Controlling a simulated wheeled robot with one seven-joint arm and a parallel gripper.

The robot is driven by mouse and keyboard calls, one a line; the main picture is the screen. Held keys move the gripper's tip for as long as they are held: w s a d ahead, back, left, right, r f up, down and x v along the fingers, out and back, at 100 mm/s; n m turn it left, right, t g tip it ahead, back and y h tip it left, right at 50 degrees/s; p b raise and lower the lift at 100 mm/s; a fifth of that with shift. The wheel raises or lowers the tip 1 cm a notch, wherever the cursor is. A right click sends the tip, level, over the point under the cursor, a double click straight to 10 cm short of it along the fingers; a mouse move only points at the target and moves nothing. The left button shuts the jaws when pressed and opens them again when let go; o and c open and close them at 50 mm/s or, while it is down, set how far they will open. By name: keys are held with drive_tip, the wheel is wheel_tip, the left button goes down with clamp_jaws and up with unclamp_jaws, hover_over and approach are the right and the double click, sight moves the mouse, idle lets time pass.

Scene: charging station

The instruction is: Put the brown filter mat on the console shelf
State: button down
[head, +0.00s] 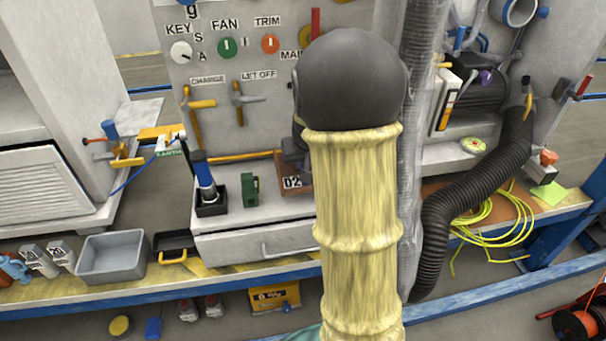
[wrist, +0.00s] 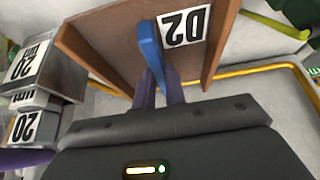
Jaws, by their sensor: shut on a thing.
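A brown, shallow-walled panel (wrist: 105,35) with a white D2 label fills the upper wrist view; I take it to be the filter mat. A blue tab (wrist: 149,42) stands out from it. My gripper (wrist: 165,88) has its purple fingers shut on the blue tab. In the head view the brown panel (head: 280,165) shows beside my arm, over the console shelf (head: 245,222). My arm hides its right part and most of my gripper. I cannot tell whether the panel touches the shelf.
A blue-handled tool in a black holder (head: 210,203) and a green block (head: 250,190) stand left on the shelf. A yellow rail (head: 237,157) runs behind. Grey blocks labelled 20 (wrist: 40,75) show left in the wrist view. A black hose (head: 455,195) lies right.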

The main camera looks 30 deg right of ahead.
wheel_tip(320, 180, down, 4)
drive_tip(key=shift+s+d+r+b, duration=0.15)
drive_tip(key=shift+r+b, duration=0.1)
drive_tip(key=shift+b, duration=0.25)
drive_tip(key=shift+f, duration=0.25)
drive_tip(key=shift+f, duration=0.25)
drive_tip(key=c, duration=1.5)
unclamp_jaws()
drive_tip(key=shift+r, duration=0.1)
drive_tip(key=shift+o, duration=0.2)
drive_tip(key=shift+r, duration=0.2)
drive_tip(key=p+v, duration=0.3)
drive_tip(key=v, duration=0.9)
drive_tip(key=shift+p, duration=0.3)
